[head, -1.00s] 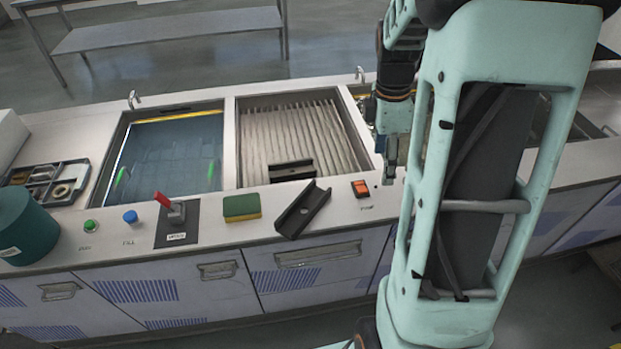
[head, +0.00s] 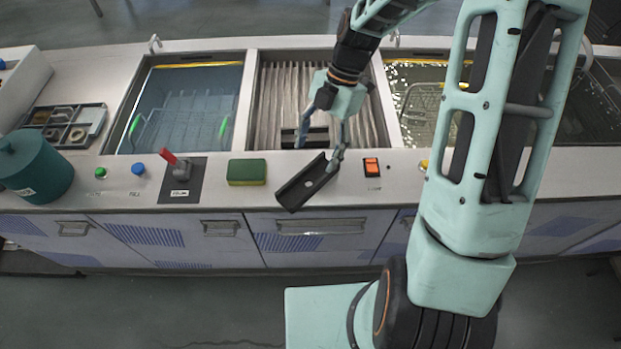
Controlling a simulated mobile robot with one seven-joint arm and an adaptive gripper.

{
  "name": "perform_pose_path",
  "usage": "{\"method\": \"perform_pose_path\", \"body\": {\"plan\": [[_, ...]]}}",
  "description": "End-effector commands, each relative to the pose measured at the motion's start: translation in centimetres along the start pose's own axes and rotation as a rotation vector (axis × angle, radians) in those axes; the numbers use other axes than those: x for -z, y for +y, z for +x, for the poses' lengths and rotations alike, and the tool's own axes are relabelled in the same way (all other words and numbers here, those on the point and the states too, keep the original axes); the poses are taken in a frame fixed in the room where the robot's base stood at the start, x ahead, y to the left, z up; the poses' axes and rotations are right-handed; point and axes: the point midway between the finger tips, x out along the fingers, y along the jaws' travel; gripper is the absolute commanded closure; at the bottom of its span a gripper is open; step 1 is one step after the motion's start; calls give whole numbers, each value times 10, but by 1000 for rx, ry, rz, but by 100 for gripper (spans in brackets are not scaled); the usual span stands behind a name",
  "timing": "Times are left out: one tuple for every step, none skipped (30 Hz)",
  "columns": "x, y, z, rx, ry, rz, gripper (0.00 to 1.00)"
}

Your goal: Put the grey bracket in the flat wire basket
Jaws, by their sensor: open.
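A dark grey channel-shaped bracket (head: 292,193) with a hole lies at a slant on the counter's front strip, overhanging its front edge. My gripper (head: 318,152) is open, pointing down with its fingers at the bracket's upper right end. The right finger appears close beside that end; I cannot tell whether it touches. A wire basket (head: 424,94) shows in the right, glittering tank, partly hidden by my arm. Another wire basket with green handles (head: 134,126) sits under liquid in the left tank. I cannot tell which one is the flat basket.
A ribbed middle bay (head: 272,95) holds a dark slotted piece (head: 289,137) at its front. A sponge (head: 247,172), red lever (head: 172,159), orange switch (head: 371,166), parts tray (head: 93,118) and teal canister (head: 38,170) stand along the counter.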

Motion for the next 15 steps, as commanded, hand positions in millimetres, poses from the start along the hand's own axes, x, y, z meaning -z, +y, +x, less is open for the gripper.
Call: {"method": "perform_pose_path", "body": {"plan": [[0,-1,8,2,2,1,37],[0,-1,12,2,2,1,37],[0,0,16,1,0,2,37],[0,0,18,1,0,2,37],[0,-1,20,1,0,2,37],[0,-1,22,1,-1,2,37],[0,-1,24,1,-1,2,37],[0,-2,26,1,0,3,37],[1,-2,30,2,1,3,37],[2,-3,34,2,1,3,37],[2,-4,38,3,1,4,37],[3,-5,45,3,2,4,37],[3,-6,50,4,3,4,37],[3,-6,54,3,1,3,37],[2,-6,61,2,1,3,37]]}}
